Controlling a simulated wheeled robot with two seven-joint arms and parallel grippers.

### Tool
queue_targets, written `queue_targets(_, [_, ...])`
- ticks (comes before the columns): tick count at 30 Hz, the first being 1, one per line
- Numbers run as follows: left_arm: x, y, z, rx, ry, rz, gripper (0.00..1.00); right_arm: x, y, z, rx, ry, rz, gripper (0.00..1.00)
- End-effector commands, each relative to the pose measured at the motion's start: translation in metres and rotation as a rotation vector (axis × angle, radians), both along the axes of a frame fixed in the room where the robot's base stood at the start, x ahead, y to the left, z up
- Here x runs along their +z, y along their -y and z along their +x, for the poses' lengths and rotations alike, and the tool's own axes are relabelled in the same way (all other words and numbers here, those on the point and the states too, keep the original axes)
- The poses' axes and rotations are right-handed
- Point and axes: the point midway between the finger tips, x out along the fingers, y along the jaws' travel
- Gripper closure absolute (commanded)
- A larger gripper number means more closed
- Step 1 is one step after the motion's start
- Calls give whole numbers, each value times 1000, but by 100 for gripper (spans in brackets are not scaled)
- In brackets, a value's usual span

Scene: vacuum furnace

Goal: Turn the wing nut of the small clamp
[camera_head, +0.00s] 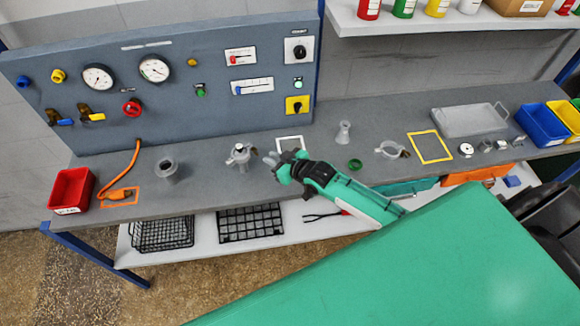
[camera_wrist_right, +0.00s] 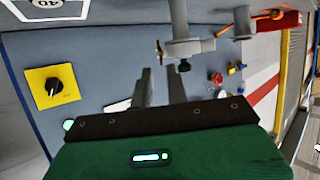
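The small clamp (camera_head: 240,158) sits around a grey upright pipe fitting on the bench, left of centre in the head view. In the right wrist view the clamp (camera_wrist_right: 190,46) shows with its brass wing nut (camera_wrist_right: 161,51) sticking out, just beyond the fingers. My right gripper (camera_head: 270,159) is just right of the clamp, with its fingers pointing towards it. In the wrist view the two fingers of this gripper (camera_wrist_right: 161,84) are apart with nothing between them. They look clear of the wing nut. My left gripper is not in view.
A larger ring clamp (camera_head: 388,149), a grey cone fitting (camera_head: 343,132) and a green ring (camera_head: 355,164) stand to the right. A grey fitting (camera_head: 167,169) and red bin (camera_head: 72,189) are to the left. The control panel (camera_head: 215,115) rises behind the clamp.

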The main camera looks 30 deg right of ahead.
Motion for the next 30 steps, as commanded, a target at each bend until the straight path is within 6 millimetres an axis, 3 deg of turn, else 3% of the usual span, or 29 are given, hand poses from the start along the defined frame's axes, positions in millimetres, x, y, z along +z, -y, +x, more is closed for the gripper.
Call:
queue_targets(6, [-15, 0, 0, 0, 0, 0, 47, 11, 14, -34, 1, 0, -2, 85])
queue_targets(13, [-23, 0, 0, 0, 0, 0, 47, 24, 25, -58, 1, 1, -2, 85])
queue_targets(30, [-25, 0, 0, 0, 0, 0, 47, 30, 28, -67, 0, 0, 0, 85])
